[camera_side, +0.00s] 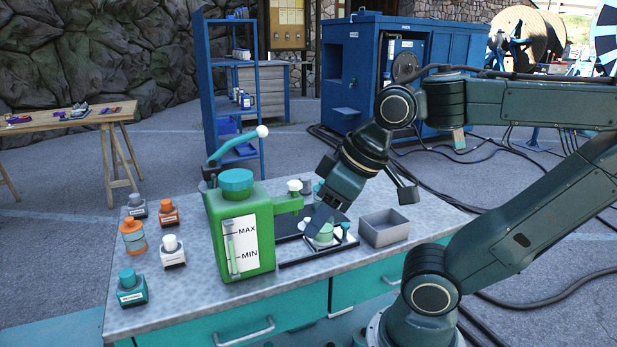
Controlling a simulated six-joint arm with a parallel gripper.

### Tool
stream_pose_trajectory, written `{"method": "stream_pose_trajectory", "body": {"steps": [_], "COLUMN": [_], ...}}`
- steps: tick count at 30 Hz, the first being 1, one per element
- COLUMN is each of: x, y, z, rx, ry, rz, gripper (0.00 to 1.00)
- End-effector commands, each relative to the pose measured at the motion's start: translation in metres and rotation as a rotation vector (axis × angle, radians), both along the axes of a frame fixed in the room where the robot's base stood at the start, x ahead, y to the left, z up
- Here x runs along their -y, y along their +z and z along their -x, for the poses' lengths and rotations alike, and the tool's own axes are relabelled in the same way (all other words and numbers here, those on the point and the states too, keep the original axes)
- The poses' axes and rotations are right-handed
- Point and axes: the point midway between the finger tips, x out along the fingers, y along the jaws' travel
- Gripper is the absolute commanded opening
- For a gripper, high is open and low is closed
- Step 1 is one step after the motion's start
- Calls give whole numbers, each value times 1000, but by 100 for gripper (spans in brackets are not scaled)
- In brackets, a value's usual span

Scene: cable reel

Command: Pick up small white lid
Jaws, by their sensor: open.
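My gripper (327,213) is open and points down over the dark tray (290,262) on the bench. Its dark fingers are at a small jar with a pale green band (320,236), and they partly hide it. I cannot tell whether they touch it. Several small white caps show, and I cannot tell which is the small white lid. Another white cap (170,242) is on a small bottle at the left. A small white piece (345,227) shows just right of my fingers.
An open grey metal box (384,229) is close on the right. Several small bottles, including an orange one (133,236), stand at the bench's left. The bench front (190,300) is clear.

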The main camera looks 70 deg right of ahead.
Motion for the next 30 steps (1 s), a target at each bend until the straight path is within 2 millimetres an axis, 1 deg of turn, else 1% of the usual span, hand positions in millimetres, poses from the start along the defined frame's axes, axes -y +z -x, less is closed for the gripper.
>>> {"method": "stream_pose_trajectory", "body": {"steps": [14, 15, 22, 26, 30], "x": [0, 0, 0, 0, 0], "y": [0, 0, 0, 6, 20], "z": [0, 0, 0, -1, -1], "rx": [0, 0, 0, 2, 3], "ry": [0, 0, 0, 0, 0], "rz": [0, 0, 0, 0, 0], "gripper": [46, 48, 48, 48, 48]}}
